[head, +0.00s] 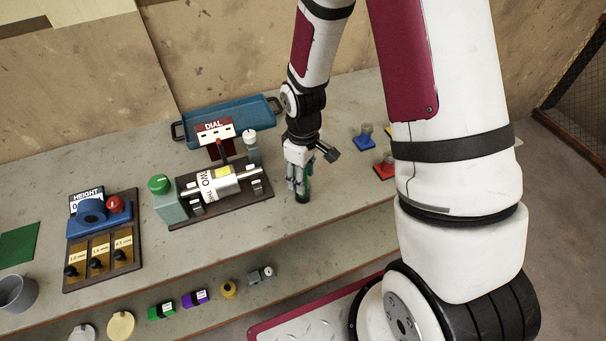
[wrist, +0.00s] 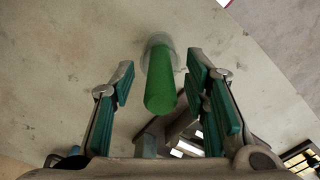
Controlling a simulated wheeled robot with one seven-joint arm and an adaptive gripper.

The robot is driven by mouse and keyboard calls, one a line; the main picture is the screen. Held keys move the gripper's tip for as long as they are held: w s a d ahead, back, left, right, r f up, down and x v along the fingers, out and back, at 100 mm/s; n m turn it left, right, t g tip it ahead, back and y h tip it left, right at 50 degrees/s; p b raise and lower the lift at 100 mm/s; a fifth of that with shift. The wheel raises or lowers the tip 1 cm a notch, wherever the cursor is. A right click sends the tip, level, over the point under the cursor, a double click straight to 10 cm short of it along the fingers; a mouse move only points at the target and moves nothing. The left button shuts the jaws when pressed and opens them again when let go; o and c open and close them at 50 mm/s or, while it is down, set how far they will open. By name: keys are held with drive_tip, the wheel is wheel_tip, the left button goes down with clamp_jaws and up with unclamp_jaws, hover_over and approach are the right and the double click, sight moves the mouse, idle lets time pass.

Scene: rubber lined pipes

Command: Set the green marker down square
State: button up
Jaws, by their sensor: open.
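The green marker (head: 303,196) is on the grey bench top, right of the dial fixture. In the wrist view the green marker (wrist: 160,85) is a green cylinder with a pale, clear-looking ring at its far end. My gripper (head: 299,182) is low over the bench at the marker. In the wrist view my gripper (wrist: 160,76) is open, with one green-padded finger on each side of the marker and a visible gap to both. The head view partly hides the marker behind the fingers, so I cannot tell whether it stands exactly upright.
The dial fixture (head: 220,185) stands just left of my gripper, with a blue tray (head: 228,116) behind. A blue-based piece (head: 364,137) and a red-based piece (head: 384,166) are to the right. The height board (head: 100,240) is far left. The bench's front edge is close.

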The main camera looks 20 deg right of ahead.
wheel_tip(320, 180, up, 13)
drive_tip(key=shift+f, duration=0.2)
drive_tip(key=s+r+m+t, duration=0.5)
drive_tip(key=s+r+m, duration=0.2)
drive_tip(key=s+r, duration=1)
drive_tip(key=shift+r+t, duration=0.3)
drive_tip(key=shift+r, duration=1.85)
